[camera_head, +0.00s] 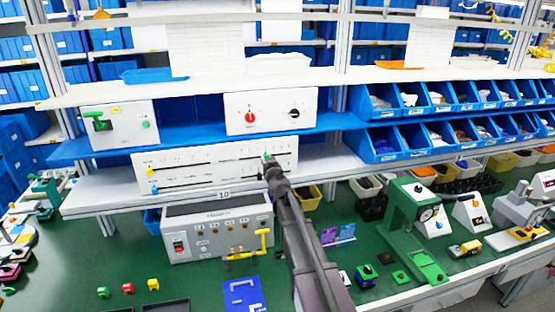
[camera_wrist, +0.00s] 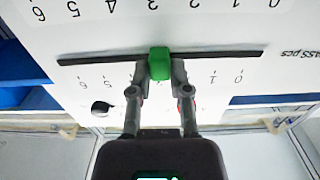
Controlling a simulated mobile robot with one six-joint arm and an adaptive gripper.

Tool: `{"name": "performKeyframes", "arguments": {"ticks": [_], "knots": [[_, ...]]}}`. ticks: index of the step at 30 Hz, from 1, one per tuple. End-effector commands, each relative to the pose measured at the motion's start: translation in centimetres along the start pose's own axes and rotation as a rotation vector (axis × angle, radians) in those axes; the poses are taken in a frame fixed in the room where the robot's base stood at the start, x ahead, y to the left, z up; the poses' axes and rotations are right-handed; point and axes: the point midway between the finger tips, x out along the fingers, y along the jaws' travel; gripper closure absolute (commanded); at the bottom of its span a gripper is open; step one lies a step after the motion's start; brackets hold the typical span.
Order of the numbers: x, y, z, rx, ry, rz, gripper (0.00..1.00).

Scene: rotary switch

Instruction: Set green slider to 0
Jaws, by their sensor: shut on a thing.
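The green slider (camera_wrist: 159,62) is a small green knob in a long dark slot (camera_wrist: 220,56) on a white panel. My gripper (camera_wrist: 159,70) is shut on it, with one finger on each side. The wrist view is upside down, and the slot's scale runs from 6 at left to 0 (camera_wrist: 238,76) at right. The slider stands near the middle of this scale. In the head view, my gripper (camera_head: 268,163) reaches the right part of the white slider panel (camera_head: 215,160), and only a bit of green shows there.
A yellow knob (camera_head: 150,172) and a blue knob (camera_head: 154,189) sit at the panel's left end. A white box with red and black rotary knobs (camera_head: 271,111) stands on the shelf above. A grey device (camera_head: 217,226) is below. Blue bins (camera_head: 385,142) stand to the right.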

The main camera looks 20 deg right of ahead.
Motion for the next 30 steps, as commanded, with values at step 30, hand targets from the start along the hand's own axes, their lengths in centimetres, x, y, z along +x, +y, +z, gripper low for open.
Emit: {"name": "performKeyframes", "arguments": {"ticks": [30], "knots": [[0.1, -7.6, 0.0, 0.0, 0.001, -0.001, 1.0]]}}
